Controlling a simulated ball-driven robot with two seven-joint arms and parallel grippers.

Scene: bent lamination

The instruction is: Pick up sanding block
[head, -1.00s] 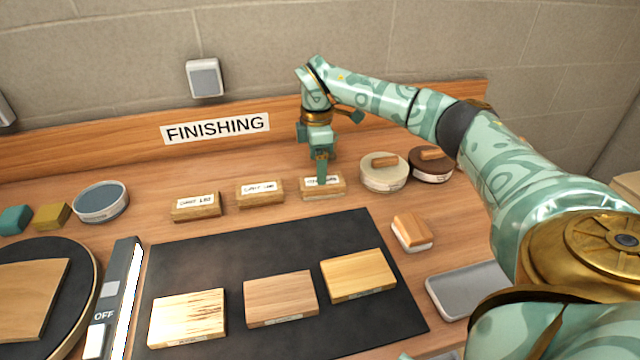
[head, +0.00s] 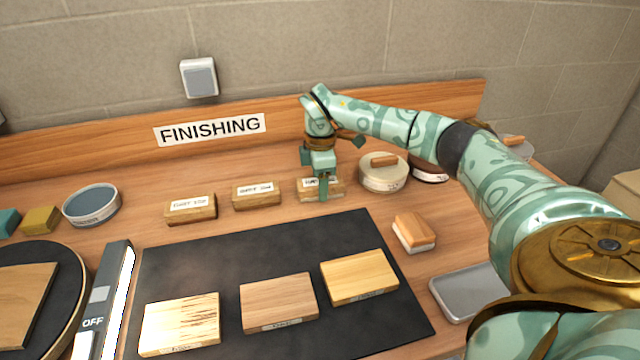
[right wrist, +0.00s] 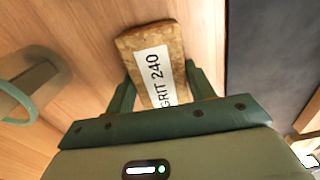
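A cork-brown sanding block (head: 335,188) with a white label lies at the right end of a row near the back of the bench. In the right wrist view the sanding block (right wrist: 150,45) reads "GRIT 240". My right gripper (head: 323,188) is lowered over it, pointing down. In the right wrist view the right gripper's fingers (right wrist: 160,92) stand apart, one on each side of the block; firm contact does not show. Two similar labelled blocks, a middle one (head: 257,196) and a left one (head: 190,209), lie to its left. My left gripper is out of view.
A pale round tin (head: 383,177) with a wooden handle stands close to the right of the block, with a darker tin behind my arm. A black mat (head: 250,260) with three wood samples lies in front. A wood-topped brush (head: 414,232) and grey tray (head: 470,292) lie right.

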